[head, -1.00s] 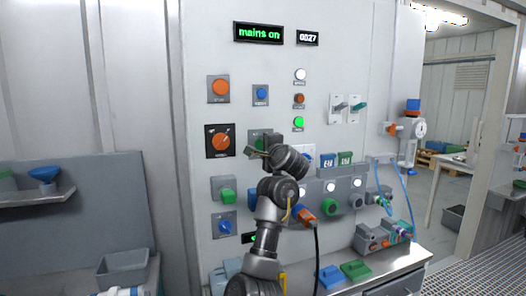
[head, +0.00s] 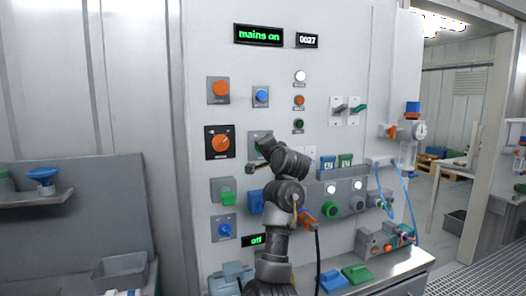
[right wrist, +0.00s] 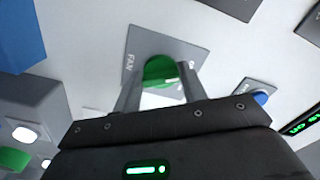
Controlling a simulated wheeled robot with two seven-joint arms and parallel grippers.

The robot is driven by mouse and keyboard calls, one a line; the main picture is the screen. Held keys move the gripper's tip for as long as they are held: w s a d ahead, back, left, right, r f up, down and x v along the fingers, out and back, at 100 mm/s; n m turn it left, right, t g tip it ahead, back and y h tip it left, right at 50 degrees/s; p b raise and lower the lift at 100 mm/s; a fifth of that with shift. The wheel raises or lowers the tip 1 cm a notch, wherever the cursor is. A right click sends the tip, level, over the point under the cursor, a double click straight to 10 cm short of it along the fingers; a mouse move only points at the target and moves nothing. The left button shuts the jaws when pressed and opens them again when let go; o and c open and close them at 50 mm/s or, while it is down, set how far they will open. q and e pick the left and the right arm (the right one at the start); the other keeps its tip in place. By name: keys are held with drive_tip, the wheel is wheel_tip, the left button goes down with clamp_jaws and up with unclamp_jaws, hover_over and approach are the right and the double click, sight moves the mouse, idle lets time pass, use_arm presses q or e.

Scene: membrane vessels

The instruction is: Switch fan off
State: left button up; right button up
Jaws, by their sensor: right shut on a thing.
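The fan switch has a green knob (right wrist: 158,71) on a grey plate marked FAN (right wrist: 175,46), seen close in the right wrist view. In the head view its plate (head: 254,136) is partly hidden by my right gripper (head: 257,157). My right gripper, also in the right wrist view (right wrist: 160,82), is shut on the green knob, one finger on each side. The small display (head: 253,240) low on the panel reads "off". The lowest lamp of the column (head: 298,125) is dark green and unlit. My left gripper is not in view.
An orange rotary switch (head: 219,141) is left of the fan switch, and a blue button (head: 261,96) is above it. The upper display (head: 259,35) reads "mains on". A grey box with lit lamps (head: 345,190) is to the right. A bench (head: 385,268) juts out below.

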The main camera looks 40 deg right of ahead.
idle(0.3)
drive_tip(key=o, duration=1)
drive_tip(key=b+v, duration=0.2)
drive_tip(key=v, duration=0.8)
drive_tip(key=shift+s+a, duration=0.2)
drive_tip(key=shift+s, duration=0.15)
